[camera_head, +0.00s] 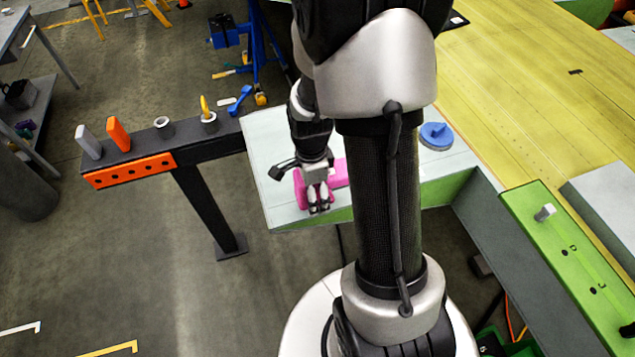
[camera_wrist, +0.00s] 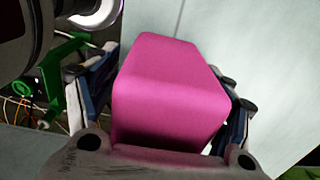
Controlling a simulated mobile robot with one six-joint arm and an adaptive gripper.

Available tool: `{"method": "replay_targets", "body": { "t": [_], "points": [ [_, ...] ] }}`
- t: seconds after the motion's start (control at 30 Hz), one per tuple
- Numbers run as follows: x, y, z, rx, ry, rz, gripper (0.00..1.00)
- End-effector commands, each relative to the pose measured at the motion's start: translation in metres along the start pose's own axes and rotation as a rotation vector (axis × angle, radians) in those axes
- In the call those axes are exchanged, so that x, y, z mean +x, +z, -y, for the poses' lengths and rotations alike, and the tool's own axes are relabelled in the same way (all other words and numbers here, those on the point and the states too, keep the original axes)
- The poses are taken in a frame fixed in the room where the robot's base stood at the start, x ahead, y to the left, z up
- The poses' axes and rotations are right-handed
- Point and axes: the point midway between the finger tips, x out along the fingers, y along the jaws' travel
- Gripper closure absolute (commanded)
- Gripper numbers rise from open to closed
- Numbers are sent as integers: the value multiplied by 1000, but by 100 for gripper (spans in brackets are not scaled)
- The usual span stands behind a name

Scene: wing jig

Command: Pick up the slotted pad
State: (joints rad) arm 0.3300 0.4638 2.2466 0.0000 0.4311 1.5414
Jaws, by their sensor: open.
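A magenta block (camera_head: 341,172) with rounded edges lies on the pale table (camera_head: 275,150), partly hidden behind my arm and gripper in the head view. I take it for the slotted pad, but no slot shows. In the wrist view, the same magenta block (camera_wrist: 170,85) fills the middle. My gripper (camera_head: 318,208) is over the block, pointing down. In the wrist view, my gripper (camera_wrist: 165,100) is open, with one finger on each side of the block. Whether the fingers touch it cannot be told.
A blue round piece with a knob (camera_head: 436,136) sits to the right on the table. A dark rail (camera_head: 190,148) at left holds a grey block (camera_head: 88,141), an orange block (camera_head: 118,133) and rings. A yellow wing panel (camera_head: 540,80) lies at right, near a green beam (camera_head: 570,255).

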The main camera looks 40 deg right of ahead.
Motion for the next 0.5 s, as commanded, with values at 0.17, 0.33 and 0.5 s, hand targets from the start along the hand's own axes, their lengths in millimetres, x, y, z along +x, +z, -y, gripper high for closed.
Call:
{"method": "replay_targets", "body": {
  "t": [0.17, 0.33, 0.5],
  "points": [
    [0, 0, 0, 0, 0, 0, 32],
    [-1, 0, 0, 0, 0, 0, 44],
    [-1, 0, 0, 0, 0, 0, 55]
  ]
}}
